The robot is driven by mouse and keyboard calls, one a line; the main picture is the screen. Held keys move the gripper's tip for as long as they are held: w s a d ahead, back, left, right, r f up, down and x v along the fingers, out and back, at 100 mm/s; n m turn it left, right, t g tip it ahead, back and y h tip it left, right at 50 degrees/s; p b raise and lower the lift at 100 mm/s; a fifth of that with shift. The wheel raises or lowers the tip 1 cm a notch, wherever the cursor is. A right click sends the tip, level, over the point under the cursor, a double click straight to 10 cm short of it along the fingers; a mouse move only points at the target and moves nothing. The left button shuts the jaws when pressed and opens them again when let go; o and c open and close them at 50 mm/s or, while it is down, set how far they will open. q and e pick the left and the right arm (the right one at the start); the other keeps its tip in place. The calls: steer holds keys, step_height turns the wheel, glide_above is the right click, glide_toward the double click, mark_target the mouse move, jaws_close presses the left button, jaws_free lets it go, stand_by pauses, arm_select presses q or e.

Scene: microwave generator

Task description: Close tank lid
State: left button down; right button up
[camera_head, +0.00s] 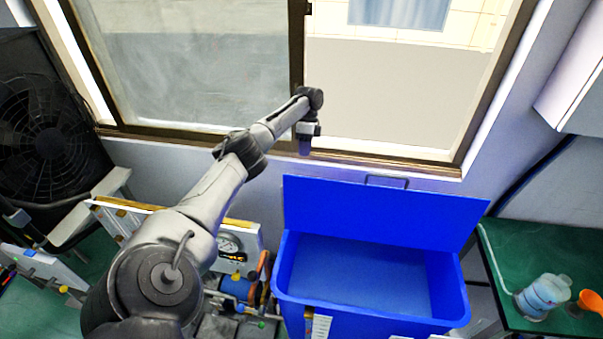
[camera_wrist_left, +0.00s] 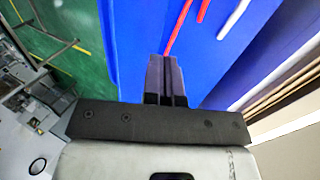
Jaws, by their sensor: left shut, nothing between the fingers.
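The blue tank (camera_head: 454,297) stands in the lower middle of the head view, and its inside is visible from above. Its blue lid (camera_head: 385,213) stands open, raised at the tank's back edge. A grey handle (camera_head: 387,178) is on the lid's upper edge. My left gripper (camera_head: 304,153) is shut and empty. It points down just beyond the lid's upper left corner, near the window sill. In the left wrist view, the shut fingers (camera_wrist_left: 166,60) show in front of a broad blue surface. Contact with the lid cannot be told. My right gripper is not in view.
A window frame (camera_head: 390,162) runs behind the lid. A dark fan unit (camera_head: 45,135) is at the left. Equipment with a gauge (camera_head: 230,245) stands left of the tank. A green table (camera_head: 560,260) at the right holds a clear container (camera_head: 540,297) and an orange scoop (camera_head: 590,300).

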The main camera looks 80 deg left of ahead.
mark_target(300, 188)
arm_select(q)
steer(key=s+d+f+p, duration=0.2)
steer(key=d+f, duration=0.2)
steer(key=d, duration=0.1)
steer(key=shift+s+d+p, duration=0.15)
steer(key=shift+s+p, duration=0.1)
steer(key=shift+p, duration=0.1)
stand_by(0.3)
steer(key=shift+d, duration=0.1)
stand_by(0.4)
